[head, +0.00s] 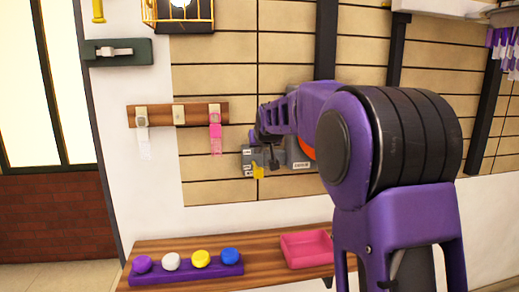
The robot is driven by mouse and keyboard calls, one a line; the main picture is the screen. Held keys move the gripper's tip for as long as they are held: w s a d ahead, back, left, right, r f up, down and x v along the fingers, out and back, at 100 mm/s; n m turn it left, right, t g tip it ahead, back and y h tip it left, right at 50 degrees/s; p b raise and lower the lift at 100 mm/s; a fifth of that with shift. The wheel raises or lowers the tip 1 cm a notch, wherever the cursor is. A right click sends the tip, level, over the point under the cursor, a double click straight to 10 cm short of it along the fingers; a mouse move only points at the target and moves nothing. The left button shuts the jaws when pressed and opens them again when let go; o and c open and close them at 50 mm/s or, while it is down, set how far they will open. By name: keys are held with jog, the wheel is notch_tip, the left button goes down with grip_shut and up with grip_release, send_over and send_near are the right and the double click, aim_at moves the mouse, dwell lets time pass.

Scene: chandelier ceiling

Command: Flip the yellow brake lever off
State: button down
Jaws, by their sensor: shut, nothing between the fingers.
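The yellow brake lever (258,171) sticks out from the lower front of a small grey box (249,160) on the slatted wall. My gripper (262,142) is at the wall just above the lever, at the end of my purple arm that reaches in from the right. Its fingers look small and dark and point toward the box; they are shut and hold nothing. I cannot tell whether a finger touches the lever. Part of the box and the wall behind it is hidden by my arm.
Below is a wooden shelf (210,253) with a purple tray (185,274) of coloured knobs and a pink tray (307,249). A wooden rack (195,114) with hanging tags is to the left. A yellow cage lamp (178,14) hangs above. The wall between box and shelf is clear.

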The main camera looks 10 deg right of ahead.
jog(key=shift+r, duration=0.1)
jog(key=s+r+p, duration=0.1)
jog(key=r+p, duration=0.1)
jog(key=r, duration=0.1)
jog(key=shift+s, duration=0.35)
jog(key=s+f+b, duration=0.1)
jog(key=s+f, duration=0.1)
jog(key=s, duration=0.5)
jog(key=shift+s+f, duration=0.15)
jog(key=shift+s, duration=0.25)
